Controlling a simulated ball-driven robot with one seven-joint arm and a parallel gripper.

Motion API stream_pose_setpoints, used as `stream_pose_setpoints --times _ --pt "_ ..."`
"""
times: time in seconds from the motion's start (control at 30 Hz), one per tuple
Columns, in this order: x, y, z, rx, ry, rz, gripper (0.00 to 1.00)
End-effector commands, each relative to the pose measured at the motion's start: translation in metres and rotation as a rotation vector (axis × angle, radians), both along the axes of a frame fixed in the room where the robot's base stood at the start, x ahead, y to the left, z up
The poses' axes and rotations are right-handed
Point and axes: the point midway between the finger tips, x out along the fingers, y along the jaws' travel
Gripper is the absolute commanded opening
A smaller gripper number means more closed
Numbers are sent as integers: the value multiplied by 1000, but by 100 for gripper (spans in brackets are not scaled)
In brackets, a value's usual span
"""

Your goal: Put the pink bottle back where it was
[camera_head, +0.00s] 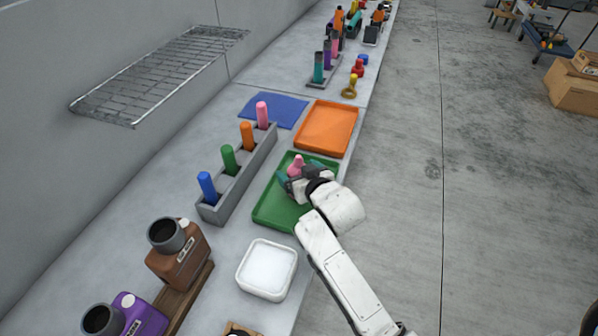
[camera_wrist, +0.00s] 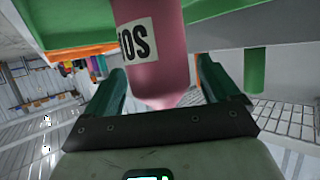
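A pink bottle (camera_head: 297,163) with a narrow top stands up at my gripper over the green tray (camera_head: 267,213). In the wrist view, the pink bottle (camera_wrist: 155,50) is close up between the two green fingers, with a white label reading "SO" in part. My gripper (camera_wrist: 160,68) has its fingers about a bottle's width apart, one on each side. The left finger looks near or against the bottle; a thin gap seems to show at the right one. I cannot tell whether the fingers press on it. Its base is hidden in the head view.
A grey rack (camera_head: 240,183) behind the tray holds blue, green, orange and pink cylinders. An orange tray (camera_head: 327,129) and a blue mat (camera_head: 275,110) lie beyond. A white dish (camera_head: 267,270) and a brown container (camera_head: 178,262) stand nearer. A wire shelf (camera_head: 160,75) juts from the wall.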

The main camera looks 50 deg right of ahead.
Motion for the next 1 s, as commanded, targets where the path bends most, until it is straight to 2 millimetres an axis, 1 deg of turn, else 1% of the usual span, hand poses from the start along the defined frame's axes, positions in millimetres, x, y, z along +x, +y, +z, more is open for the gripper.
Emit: stream_pose_setpoints --times 0.23,0.37,0.47,0.53,0.8,1.0 --pt "0 0 0 0 0 0 92" --pt "-2 1 4 0 0 0 92" --pt "-12 6 7 0 0 1 92" --pt "-22 11 12 0 -1 1 92" --pt "-69 32 33 0 0 1 92" --pt "-93 43 44 -1 0 0 92"
